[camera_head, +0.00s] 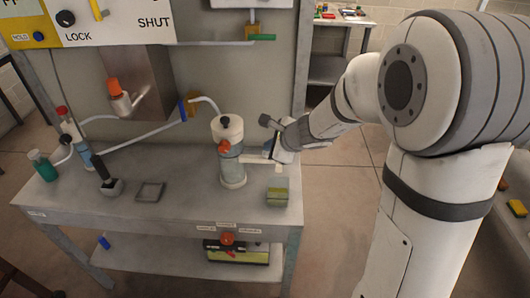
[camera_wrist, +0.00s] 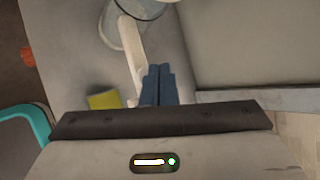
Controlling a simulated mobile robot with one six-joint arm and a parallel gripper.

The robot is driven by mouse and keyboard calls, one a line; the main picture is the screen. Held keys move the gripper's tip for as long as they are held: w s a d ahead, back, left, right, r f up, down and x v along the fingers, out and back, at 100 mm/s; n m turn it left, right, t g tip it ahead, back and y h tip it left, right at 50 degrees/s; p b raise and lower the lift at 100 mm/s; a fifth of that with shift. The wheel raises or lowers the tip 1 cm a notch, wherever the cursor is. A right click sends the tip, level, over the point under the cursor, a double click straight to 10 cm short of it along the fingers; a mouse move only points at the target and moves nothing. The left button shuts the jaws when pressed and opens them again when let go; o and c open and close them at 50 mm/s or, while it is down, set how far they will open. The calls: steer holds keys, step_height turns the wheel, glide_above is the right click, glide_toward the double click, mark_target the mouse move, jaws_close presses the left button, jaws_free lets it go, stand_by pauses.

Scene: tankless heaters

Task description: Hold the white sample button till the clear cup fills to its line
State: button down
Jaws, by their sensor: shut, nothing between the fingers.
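My gripper (camera_head: 277,158) is shut and empty, just right of a white cylinder (camera_head: 232,178) with a black knob on top, standing on the bench. In the wrist view, my dark blue fingers (camera_wrist: 159,70) are together beside a white bar (camera_wrist: 132,50) that reaches out from the round vessel (camera_wrist: 122,22). I cannot tell whether they touch the bar. The same white bar (camera_head: 254,158) shows in the head view. I cannot make out for certain the white sample button or the clear cup's fill line.
A green and yellow sponge-like block (camera_head: 277,197) lies near the bench's front right.

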steer(key=shift+f+b, duration=0.5)
stand_by(1.2)
steer(key=shift+r, duration=0.1)
stand_by(1.6)
steer(key=shift+r+p, duration=0.8)
steer(key=shift+r, duration=0.1)
steer(key=shift+r, duration=0.1)
step_height(320, 180, up, 5)
steer(key=p, duration=0.4)
stand_by(2.1)
